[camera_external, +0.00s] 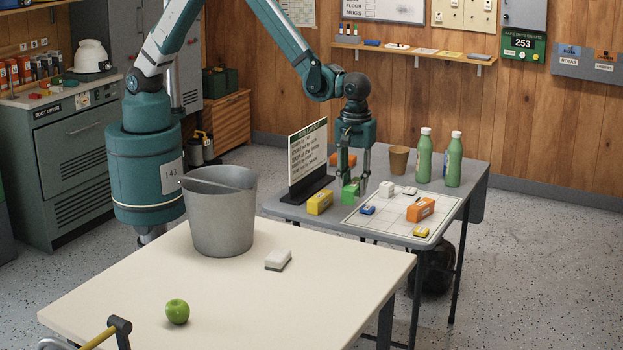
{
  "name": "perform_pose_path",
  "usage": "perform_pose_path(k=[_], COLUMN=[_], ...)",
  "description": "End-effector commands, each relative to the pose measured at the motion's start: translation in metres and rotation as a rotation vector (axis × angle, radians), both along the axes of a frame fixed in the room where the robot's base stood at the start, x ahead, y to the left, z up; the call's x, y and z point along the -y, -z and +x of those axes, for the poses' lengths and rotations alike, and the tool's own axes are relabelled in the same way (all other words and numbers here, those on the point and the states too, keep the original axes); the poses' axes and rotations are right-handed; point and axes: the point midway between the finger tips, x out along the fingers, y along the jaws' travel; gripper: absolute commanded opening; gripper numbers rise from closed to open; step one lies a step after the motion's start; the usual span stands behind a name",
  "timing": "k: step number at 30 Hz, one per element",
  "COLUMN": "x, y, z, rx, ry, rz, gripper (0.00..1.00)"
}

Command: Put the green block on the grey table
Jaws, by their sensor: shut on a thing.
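The green block (349,193) is at the grey table (291,210), near its left part, just left of a white gridded board. My gripper (347,180) points down over it and is shut on it, with the fingers on either side. I cannot tell whether the block touches the tabletop or hangs just above it. The lower fingertips are partly hidden by the block.
A sign (308,155) on a black stand and a yellow block (320,202) stand close left of my gripper. A gridded board (390,222) with several small items lies right. Behind are a brown cup (399,160) and green bottles (424,158). A cream table (230,290) is in front.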

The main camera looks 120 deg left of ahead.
Motion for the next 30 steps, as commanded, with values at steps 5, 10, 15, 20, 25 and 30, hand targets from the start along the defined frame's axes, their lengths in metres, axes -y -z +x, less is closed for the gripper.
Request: perform_pose_path(k=[5,10,15,20,25,30], x=[-0.053,-0.1,-0.147,-0.19,-0.233,-0.268], y=[0.001,0.001,0.001,0.002,0.002,0.001], z=[-0.006,-0.014,-0.026,-0.039,-0.055,-0.07], rx=[0.0,0.0,0.0,0.0,0.0,0.0], ry=[0.007,0.02,0.032,0.044,0.056,0.067], rz=[0.0,0.0,0.0,0.0,0.0,0.0], gripper=[0.1,0.1,0.1,0.1,0.1,0.1])
